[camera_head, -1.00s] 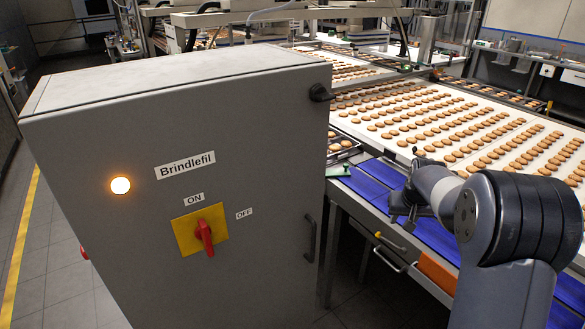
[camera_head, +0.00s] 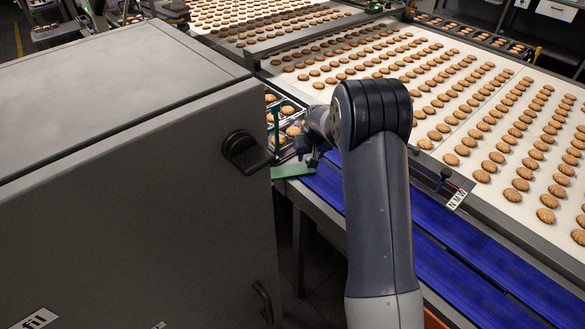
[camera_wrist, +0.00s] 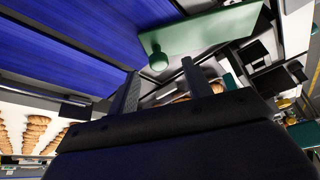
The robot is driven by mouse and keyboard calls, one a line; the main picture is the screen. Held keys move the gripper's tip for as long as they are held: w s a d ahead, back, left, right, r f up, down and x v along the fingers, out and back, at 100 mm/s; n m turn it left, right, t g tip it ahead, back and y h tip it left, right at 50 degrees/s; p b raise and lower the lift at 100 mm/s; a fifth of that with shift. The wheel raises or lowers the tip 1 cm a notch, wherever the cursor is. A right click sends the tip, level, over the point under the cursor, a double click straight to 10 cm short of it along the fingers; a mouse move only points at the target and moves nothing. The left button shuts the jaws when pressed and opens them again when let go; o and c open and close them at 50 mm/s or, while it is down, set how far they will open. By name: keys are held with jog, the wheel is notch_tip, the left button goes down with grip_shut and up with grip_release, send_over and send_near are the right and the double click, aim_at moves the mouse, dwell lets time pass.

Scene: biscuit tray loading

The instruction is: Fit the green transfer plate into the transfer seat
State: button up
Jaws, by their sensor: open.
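The green transfer plate (camera_head: 292,171) lies at the left end of the blue belts, close to the grey cabinet. It also shows in the wrist view (camera_wrist: 208,32), with a round green knob (camera_wrist: 158,60) at its near edge. My gripper (camera_head: 308,157) is at the plate's back right in the head view. In the wrist view my gripper (camera_wrist: 160,71) is open and empty, its two fingers apart and pointing toward the knob. The knob appears just beyond the fingertips; I cannot tell whether they touch. I cannot make out the transfer seat clearly.
A large grey cabinet (camera_head: 140,180) with a black handle fills the left. Blue belts (camera_head: 440,255) run along the front, and a white conveyor (camera_head: 400,120) with rows of biscuits lies behind. An upright green piece (camera_head: 276,127) stands by a biscuit tray (camera_head: 288,118) near my gripper.

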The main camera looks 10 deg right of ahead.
jog(key=shift+w+p+x, duration=0.2)
jog(key=shift+p+x, duration=0.1)
jog(key=shift+x, duration=0.75)
jog(key=shift+w+f, duration=0.1)
jog(key=shift+f, duration=0.25)
jog(key=shift+c, duration=0.4)
grip_shut()
